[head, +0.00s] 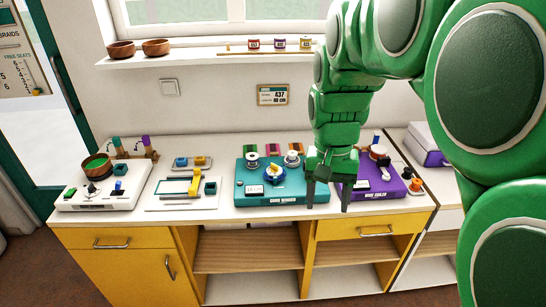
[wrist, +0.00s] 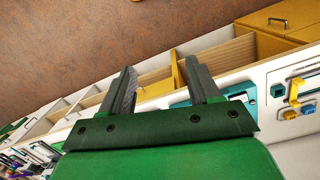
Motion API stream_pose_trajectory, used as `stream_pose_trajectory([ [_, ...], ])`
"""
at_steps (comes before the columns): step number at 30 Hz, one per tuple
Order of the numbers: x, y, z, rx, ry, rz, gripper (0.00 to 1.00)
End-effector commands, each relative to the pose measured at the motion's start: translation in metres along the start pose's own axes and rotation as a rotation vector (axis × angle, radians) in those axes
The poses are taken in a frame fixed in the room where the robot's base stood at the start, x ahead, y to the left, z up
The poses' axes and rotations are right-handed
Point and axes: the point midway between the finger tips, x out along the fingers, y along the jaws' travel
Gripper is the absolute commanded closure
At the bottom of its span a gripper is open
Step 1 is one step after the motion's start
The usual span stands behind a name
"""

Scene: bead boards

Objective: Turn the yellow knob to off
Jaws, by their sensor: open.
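Which way the knob points is too small to tell. My gripper (head: 328,202) is open and empty, pointing down in front of the teal box's right end, to the right of the knob and apart from it. In the wrist view my two fingers (wrist: 160,80) are spread with nothing between them. The knob does not show in the wrist view.
A purple box (head: 385,187) stands close to the right of my gripper. Coloured spools (head: 273,149) are behind the teal box.

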Motion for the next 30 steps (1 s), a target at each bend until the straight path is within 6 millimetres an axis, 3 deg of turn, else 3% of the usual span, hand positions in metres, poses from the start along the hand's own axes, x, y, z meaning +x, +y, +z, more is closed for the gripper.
stream_pose_trajectory([
  [3, -0.003, -0.010, -0.029, 0.034, 0.006, 0.000, 0.38],
  [17, -0.008, -0.050, -0.132, 0.167, 0.034, -0.004, 0.38],
  [30, 0.007, -0.092, -0.224, 0.288, 0.057, -0.015, 0.38],
])
